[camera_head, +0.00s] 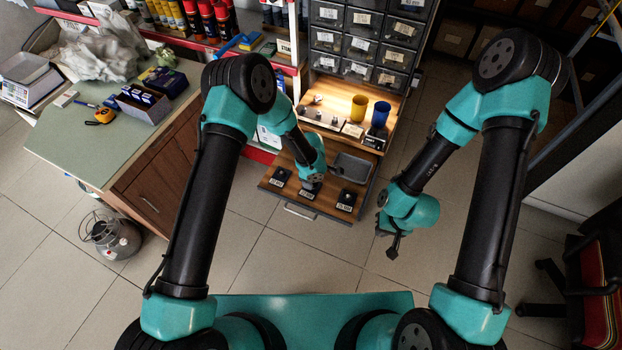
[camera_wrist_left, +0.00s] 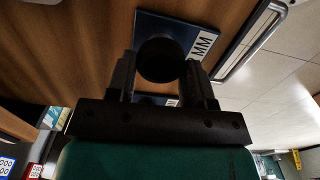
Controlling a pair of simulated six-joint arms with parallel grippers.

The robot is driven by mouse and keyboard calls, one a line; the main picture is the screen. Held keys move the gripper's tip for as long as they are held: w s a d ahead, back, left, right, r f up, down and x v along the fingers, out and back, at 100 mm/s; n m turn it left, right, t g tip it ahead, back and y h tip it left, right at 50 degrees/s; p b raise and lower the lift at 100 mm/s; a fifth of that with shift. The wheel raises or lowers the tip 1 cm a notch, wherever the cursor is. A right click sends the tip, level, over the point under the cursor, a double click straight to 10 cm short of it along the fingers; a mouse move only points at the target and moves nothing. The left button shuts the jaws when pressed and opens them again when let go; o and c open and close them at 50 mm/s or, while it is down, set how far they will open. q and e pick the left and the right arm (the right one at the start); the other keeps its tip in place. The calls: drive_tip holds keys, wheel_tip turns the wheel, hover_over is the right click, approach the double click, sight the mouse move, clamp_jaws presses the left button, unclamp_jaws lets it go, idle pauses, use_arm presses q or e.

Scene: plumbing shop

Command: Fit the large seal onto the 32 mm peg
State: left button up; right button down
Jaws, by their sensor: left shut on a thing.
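My left gripper (camera_head: 312,184) is low over the middle of three dark square peg bases on the pull-out wooden shelf. In the left wrist view its fingers (camera_wrist_left: 161,80) are shut on a dark round ring, the seal (camera_wrist_left: 161,58). The seal is over or against a blue-edged base plate (camera_wrist_left: 205,22) whose label shows "MM"; its number is hidden. I cannot tell whether the seal is around a peg. The other bases are at the left (camera_head: 280,175) and right (camera_head: 346,200); their labels are too small to read surely. My right gripper (camera_head: 388,243) is open and empty over the floor.
A grey tray (camera_head: 353,168) lies behind the right base. A yellow cup (camera_head: 358,107), a blue cup (camera_head: 380,114) and small fittings stand on the lit shelf behind, under drawers (camera_head: 360,48). A green-topped counter (camera_head: 85,150) is at left. The floor at front is clear.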

use_arm(q)
drive_tip(key=shift+f, duration=0.95)
idle(0.3)
drive_tip(key=o, duration=0.6)
wheel_tip(320, 180, up, 11)
idle(1.3)
drive_tip(key=shift+a, duration=0.1)
idle(0.6)
drive_tip(key=s+a+f+m+h, duration=0.1)
drive_tip(key=s+a+m, duration=0.2)
drive_tip(key=s+a, duration=0.4)
drive_tip(key=s+a+f+m+h, duration=0.1)
drive_tip(key=s+a+m, duration=0.3)
drive_tip(key=s+a, duration=0.4)
drive_tip(key=s+a+f+m+h, duration=0.1)
drive_tip(key=s+a+m, duration=0.3)
drive_tip(key=s+a, duration=0.3)
drive_tip(key=shift+s+a+f+t+h, duration=0.15)
drive_tip(key=shift+a+t+h, duration=0.05)
drive_tip(key=shift+a, duration=0.15)
drive_tip(key=shift+s+a+f+t+h, duration=0.1)
drive_tip(key=shift+s+a+t+h, duration=0.1)
drive_tip(key=shift+a, duration=0.15)
